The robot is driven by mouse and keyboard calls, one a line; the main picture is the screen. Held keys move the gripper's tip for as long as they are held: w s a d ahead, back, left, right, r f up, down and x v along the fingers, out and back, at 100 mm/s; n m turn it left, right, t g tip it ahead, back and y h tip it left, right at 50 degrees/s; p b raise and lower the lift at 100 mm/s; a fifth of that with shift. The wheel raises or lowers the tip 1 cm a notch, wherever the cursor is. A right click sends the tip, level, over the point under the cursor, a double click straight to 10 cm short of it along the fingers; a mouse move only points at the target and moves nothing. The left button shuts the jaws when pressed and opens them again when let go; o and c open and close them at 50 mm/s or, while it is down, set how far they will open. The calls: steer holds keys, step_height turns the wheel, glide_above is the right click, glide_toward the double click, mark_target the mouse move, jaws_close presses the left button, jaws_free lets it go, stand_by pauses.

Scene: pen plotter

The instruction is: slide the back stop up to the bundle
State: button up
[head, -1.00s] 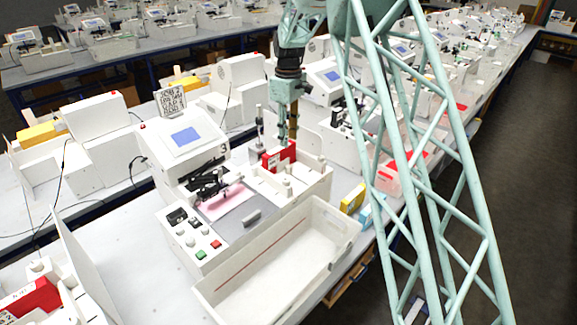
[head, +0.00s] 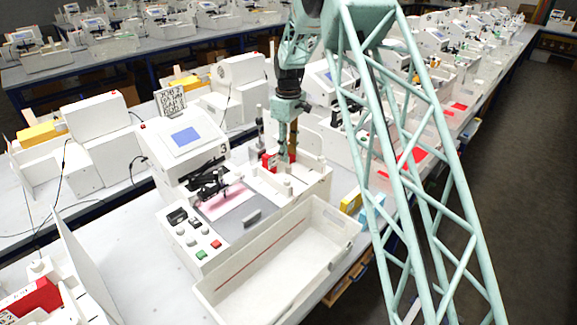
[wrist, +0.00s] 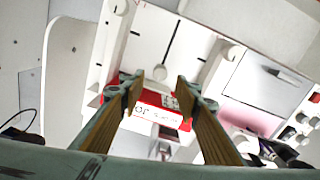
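My gripper (head: 286,158) points down over the white feed tray (head: 313,183) at the back right of the plotter (head: 190,140). Its two wood-coloured fingers are apart in the wrist view (wrist: 160,98), with nothing clearly gripped. A red block with a white label (wrist: 157,112) shows between and beyond the fingers; part of it also shows in the head view (head: 267,163). Another white knob (head: 287,186) stands nearer the front of the tray. I cannot tell which piece is the back stop, nor see the bundle clearly.
A long white open bin (head: 270,262) stands in front of the plotter, empty apart from a red line. A pink sheet (head: 222,203) lies under the plotter's pen. Yellow (head: 350,201) and blue boxes stand to the right. Similar stations fill the bench.

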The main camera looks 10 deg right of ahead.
mark_target(288, 165)
steer(key=shift+f, duration=3.45)
jaws_close()
steer(key=shift+w+a, duration=0.1)
steer(key=shift+w, duration=0.1)
jaws_free()
steer(key=shift+r, duration=0.2)
